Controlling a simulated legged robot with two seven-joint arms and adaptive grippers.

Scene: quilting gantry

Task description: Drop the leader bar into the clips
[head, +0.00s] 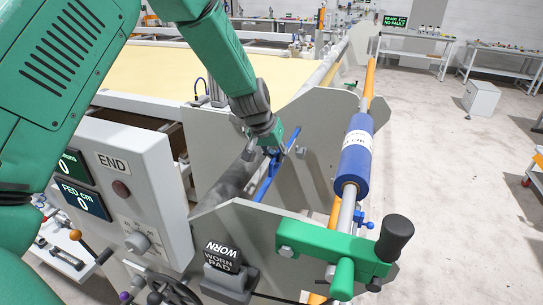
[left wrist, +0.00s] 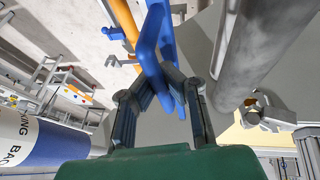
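My left gripper (head: 270,146) is low between the grey end plates in the head view. In the left wrist view its fingers (left wrist: 160,88) close from both sides on a blue bar-like part (left wrist: 152,42), which passes between the pads. The same slim blue part (head: 267,181) slants below the gripper in the head view. A dark grey round bar (head: 235,178) lies just left of it; a grey bar (left wrist: 243,50) runs beside the gripper in the wrist view. I cannot tell which is the leader bar. No clips can be made out clearly. My right gripper is not in view.
A blue roll (head: 354,158) on a shaft stands to the right, with a green crank (head: 333,249) and black knob in front. A control box (head: 128,185) stands at the left. A worn pad holder (head: 222,275) is at the front.

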